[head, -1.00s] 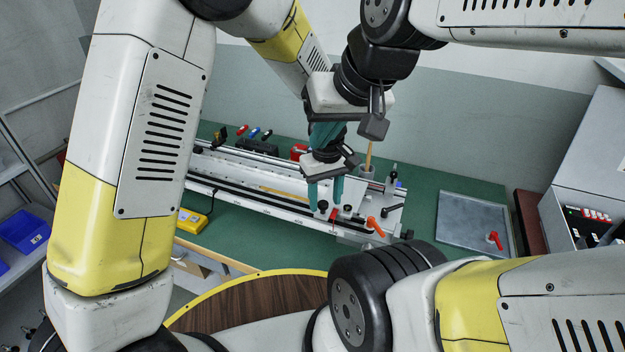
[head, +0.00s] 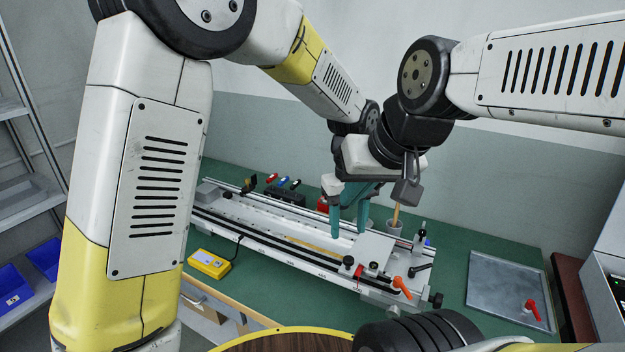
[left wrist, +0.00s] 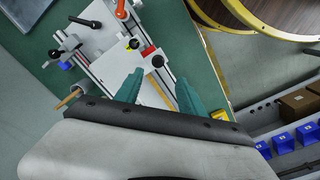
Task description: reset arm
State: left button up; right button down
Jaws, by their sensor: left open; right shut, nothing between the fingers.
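My left gripper (head: 348,236) is open and empty, its teal fingers pointing down above the rail device. In the left wrist view its fingers (left wrist: 158,88) stand apart with nothing between them.
A yellow box (head: 209,264) with a cable sits in front of the rail. A cup with a wooden handle (head: 395,222) stands behind its right end. A grey plate (head: 508,290) with a red-handled part lies at right. A round wooden table edge (head: 285,338) is nearest.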

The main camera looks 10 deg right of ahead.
pick_arm(q)
jog(key=a+r+t+h, duration=0.1)
jog(key=a+r, duration=0.5)
jog(key=a, duration=0.3)
jog(key=a+r+t+h, duration=0.1)
jog(key=a+r, duration=0.5)
jog(key=a, duration=0.3)
jog(key=s+a+r+m+t, duration=0.2)
jog(key=s+a+t, duration=0.2)
jog(key=s+a, duration=0.6)
jog(key=shift+a+r, duration=0.4)
jog(key=shift+a, duration=1.35)
